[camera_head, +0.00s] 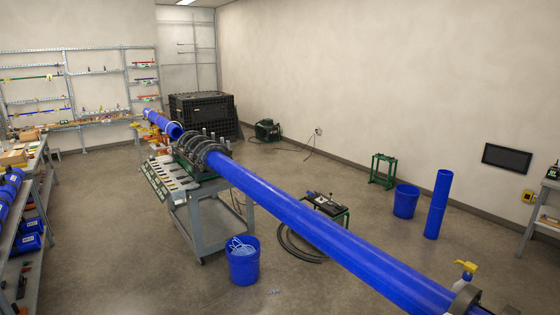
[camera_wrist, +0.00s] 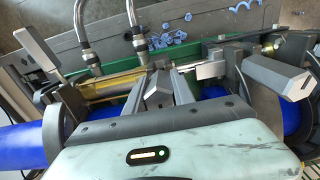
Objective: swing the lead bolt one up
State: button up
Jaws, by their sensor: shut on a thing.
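In the wrist view, my gripper (camera_wrist: 160,88) is shut on a grey, faceted bolt head (camera_wrist: 158,93), which sits between its two dark fingers. The lower part of this bolt is hidden by the fingers and my gripper's body. Another grey bolt with a blocky head (camera_wrist: 278,78) leans out at the right. A third grey block-headed bolt (camera_wrist: 40,48) is tilted at the left. I cannot tell from markings which is lead bolt one. The black ring clamps (camera_head: 208,152) stand on the cart in the head view, around the blue pipe (camera_head: 300,215). My gripper cannot be made out there.
Two hoses with metal fittings (camera_wrist: 138,38) rise close beyond my fingers. Blue shavings (camera_wrist: 172,35) lie on the grey surface. In the head view, a blue bucket (camera_head: 243,265) stands beside the grey cart (camera_head: 205,225).

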jog(key=shift+w+d, duration=0.45)
jog(key=shift+d, duration=0.2)
jog(key=shift+w+d+r, duration=0.1)
jog(key=shift+w+d, duration=0.05)
jog(key=shift+w+d, duration=0.1)
jog(key=shift+d, duration=0.05)
jog(key=shift+w+d, duration=0.1)
jog(key=shift+d, duration=0.1)
jog(key=shift+w+d, duration=0.1)
jog(key=shift+d, duration=0.05)
dwell(0.4)
jog(key=shift+w+d, duration=0.1)
jog(key=shift+d, duration=0.05)
jog(key=shift+w+d, duration=0.2)
jog(key=shift+d, duration=0.1)
dwell(0.4)
